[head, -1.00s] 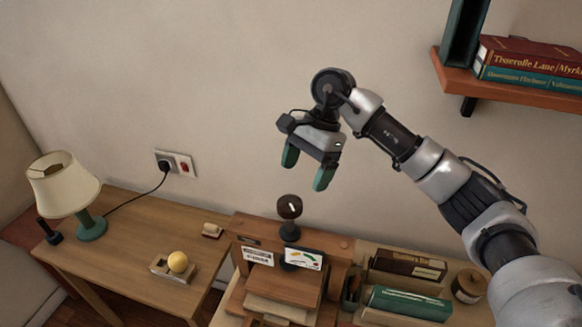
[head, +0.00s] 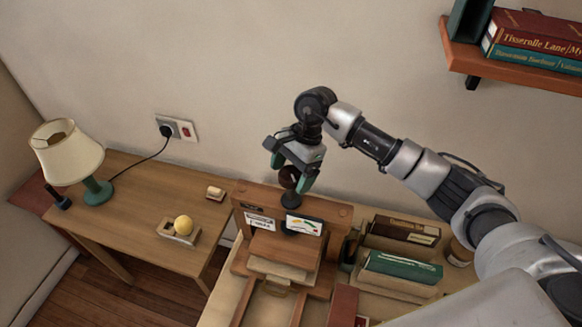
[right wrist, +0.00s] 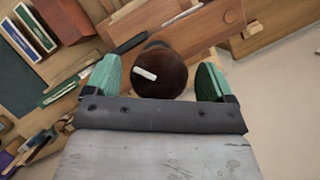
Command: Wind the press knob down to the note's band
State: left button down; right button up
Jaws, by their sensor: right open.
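The press knob (right wrist: 153,76) is dark brown and round with a white mark across its top; in the right wrist view it sits between the two green fingertips. In the head view the knob (head: 289,177) is partly hidden by my right gripper (head: 290,175), which is open around it from above. I cannot tell whether the fingers touch it. The wooden press (head: 328,208) stands below, with a black screw base under the knob. A white note (head: 260,221) and a card with a coloured dial (head: 304,225) are on its front. My left gripper is not in view.
A desk (head: 150,192) at left holds a lamp (head: 70,155) and a yellow ball on a small tray (head: 168,234). Books in a wooden tray, including a green one (head: 402,268), lie right of the press. A wall shelf (head: 510,70) is at upper right.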

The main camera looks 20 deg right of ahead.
jog(key=shift+s+a+f, duration=0.1)
jog(key=shift+f, duration=0.05)
jog(key=shift+c, duration=0.4)
jog(key=c, duration=0.8)
jog(key=shift+f+m+t+b, duration=0.25)
jog(key=shift+m+b, duration=0.35)
jog(key=shift+b, duration=0.5)
jog(key=m+t+b, duration=0.1)
jog(key=m+b, duration=0.2)
jog(key=b, duration=0.1)
jog(key=m+t+b, duration=0.2)
jog(key=m+b, duration=0.1)
jog(key=m, duration=0.1)
jog(key=shift+r+b, duration=0.15)
jog(key=shift+b, duration=0.25)
jog(key=shift+w+r+m+t+h+b, duration=0.1)
jog(key=shift+r+m+t+h+b, duration=0.15)
jog(key=shift+m+b, duration=0.6)
jog(key=shift+w+r+m+t+h+b, duration=0.1)
jog(key=shift+m+t+b, duration=0.2)
jog(key=shift+m+b, duration=0.55)
